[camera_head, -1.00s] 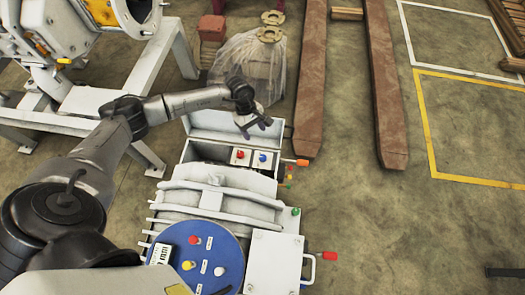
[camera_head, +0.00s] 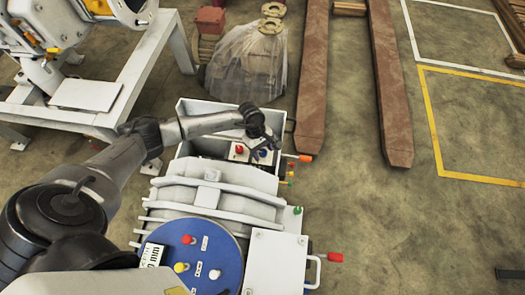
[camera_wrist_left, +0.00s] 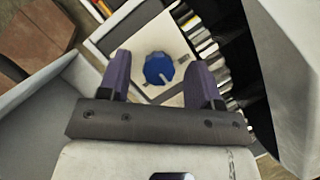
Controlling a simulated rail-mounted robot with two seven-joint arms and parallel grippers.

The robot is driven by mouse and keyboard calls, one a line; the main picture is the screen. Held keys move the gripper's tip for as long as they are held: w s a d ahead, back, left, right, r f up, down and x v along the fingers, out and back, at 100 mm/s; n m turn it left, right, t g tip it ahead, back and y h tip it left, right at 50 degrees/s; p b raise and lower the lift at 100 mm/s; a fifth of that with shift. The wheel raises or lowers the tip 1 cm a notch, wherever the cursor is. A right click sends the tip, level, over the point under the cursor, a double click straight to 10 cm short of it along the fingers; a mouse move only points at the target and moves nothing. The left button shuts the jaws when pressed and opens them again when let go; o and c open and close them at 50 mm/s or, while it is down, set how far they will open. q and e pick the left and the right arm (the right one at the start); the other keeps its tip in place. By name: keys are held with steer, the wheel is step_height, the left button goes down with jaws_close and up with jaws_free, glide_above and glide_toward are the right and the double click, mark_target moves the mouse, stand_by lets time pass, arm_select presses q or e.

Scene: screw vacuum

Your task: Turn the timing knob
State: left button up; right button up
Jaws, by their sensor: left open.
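A blue knob (camera_head: 262,153) with a white pointer mark sits on a white panel inside the open box of the white machine. A red knob (camera_head: 239,149) sits to its left. No label shows which is the timing knob. My left gripper (camera_head: 262,146) reaches down into the box at the blue knob, partly covering it. In the left wrist view, its purple fingers (camera_wrist_left: 159,62) are open, one on each side of the blue knob (camera_wrist_left: 158,69), with gaps on both sides. My right gripper is out of view.
A blue round plate (camera_head: 205,255) with several buttons is at the near end of the machine. Orange-tipped levers stick out on the right. Open floor (camera_head: 410,230) lies to the right.

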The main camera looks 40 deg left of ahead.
arm_select(q)
steer(key=shift+f, duration=0.1)
steer(key=c, duration=0.9)
steer(key=shift+n+p, duration=0.7)
steer(key=shift+p, duration=0.1)
steer(key=shift+c, duration=0.2)
steer(key=n+p, duration=0.1)
steer(key=n+t+p, duration=0.1)
steer(key=shift+r+n+t+p, duration=0.2)
steer(key=shift+n+t+p, duration=0.1)
steer(key=shift+n+p, duration=0.7)
steer(key=shift+f+n+t, duration=0.15)
steer(key=shift+n+t, duration=0.15)
